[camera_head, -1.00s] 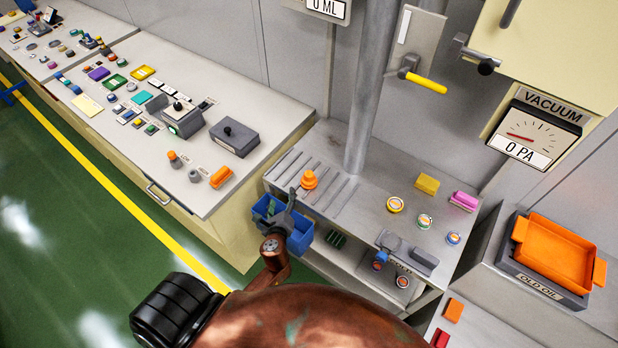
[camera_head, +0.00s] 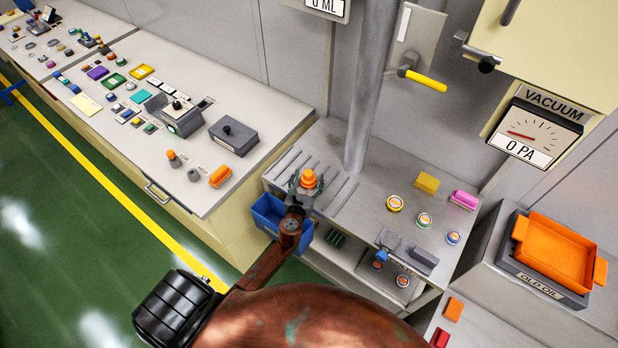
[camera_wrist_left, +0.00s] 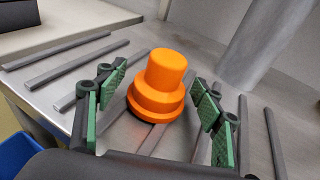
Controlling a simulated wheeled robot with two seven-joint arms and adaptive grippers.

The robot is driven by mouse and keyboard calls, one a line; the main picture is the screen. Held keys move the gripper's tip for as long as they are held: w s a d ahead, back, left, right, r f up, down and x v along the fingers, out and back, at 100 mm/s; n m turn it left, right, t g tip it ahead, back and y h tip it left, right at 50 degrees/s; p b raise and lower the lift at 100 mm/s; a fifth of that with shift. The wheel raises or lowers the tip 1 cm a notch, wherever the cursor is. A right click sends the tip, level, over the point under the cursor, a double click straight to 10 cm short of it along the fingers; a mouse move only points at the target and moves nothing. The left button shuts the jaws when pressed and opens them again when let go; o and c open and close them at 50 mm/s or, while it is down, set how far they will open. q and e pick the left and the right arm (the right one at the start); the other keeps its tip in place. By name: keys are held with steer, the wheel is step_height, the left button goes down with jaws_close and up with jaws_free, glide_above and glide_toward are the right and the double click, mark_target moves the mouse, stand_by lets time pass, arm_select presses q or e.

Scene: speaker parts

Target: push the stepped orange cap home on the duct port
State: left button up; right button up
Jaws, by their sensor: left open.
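The stepped orange cap (camera_head: 309,179) stands upright on the slatted left end of the grey bench. In the left wrist view the cap (camera_wrist_left: 160,88) sits between the green-padded fingers of my left gripper (camera_wrist_left: 158,112), with a gap on each side. My left gripper (camera_head: 305,188) is open around the cap and does not grip it. A dark edge shows under the cap's base. I cannot tell which thing is the duct port. My right gripper is not in view.
A blue bin (camera_head: 268,214) hangs at the bench's front edge. A grey vertical pipe (camera_head: 364,95) rises behind the cap. Several round ports, a yellow block (camera_head: 427,183) and a pink block (camera_head: 464,200) are to the right. An orange tray (camera_head: 556,250) stands far right.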

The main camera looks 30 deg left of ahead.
arm_select(q)
steer(key=shift+c, duration=0.3)
steer(key=c, duration=1.2)
steer(key=shift+r, duration=0.1)
